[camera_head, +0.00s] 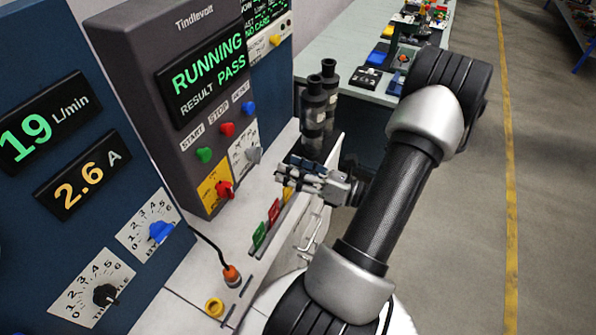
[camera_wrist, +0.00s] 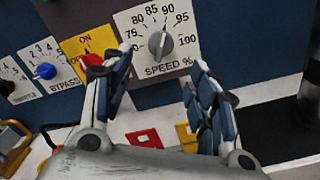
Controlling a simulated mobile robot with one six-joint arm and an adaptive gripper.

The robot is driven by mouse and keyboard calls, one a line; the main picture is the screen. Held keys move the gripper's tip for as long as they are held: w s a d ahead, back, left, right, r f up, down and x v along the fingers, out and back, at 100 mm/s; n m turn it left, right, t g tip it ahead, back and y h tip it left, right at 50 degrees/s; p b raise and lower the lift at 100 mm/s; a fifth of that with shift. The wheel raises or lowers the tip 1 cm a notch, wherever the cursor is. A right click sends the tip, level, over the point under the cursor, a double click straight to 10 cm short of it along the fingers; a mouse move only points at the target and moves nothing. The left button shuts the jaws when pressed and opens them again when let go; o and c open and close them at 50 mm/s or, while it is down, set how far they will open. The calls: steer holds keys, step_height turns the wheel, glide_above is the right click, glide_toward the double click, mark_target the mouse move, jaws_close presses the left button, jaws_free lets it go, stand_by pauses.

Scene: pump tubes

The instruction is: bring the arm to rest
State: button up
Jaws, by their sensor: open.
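My gripper (camera_head: 287,178) is open and empty, held in front of the panel of the dark grey control box (camera_head: 128,70). In the wrist view the two blue-padded fingers of my gripper (camera_wrist: 159,66) stand well apart. The grey speed knob (camera_wrist: 160,43) shows between and beyond the fingertips; its pointer is close to straight up. The speed knob (camera_head: 252,154) also shows in the head view, left of and above the gripper. The red switch knob (camera_head: 224,190) sits on a yellow plate. The screen (camera_head: 208,69) reads RUNNING, RESULT PASS.
Two dark pump tubes (camera_head: 313,103) stand just behind my gripper. Green, red and yellow tags (camera_head: 274,212) lie on the white bench below it. A blue bypass knob (camera_head: 161,231) and a black throttle knob (camera_head: 105,294) sit at left. The floor (camera_head: 460,240) at right is clear.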

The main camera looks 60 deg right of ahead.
steer(key=shift+s, duration=0.8)
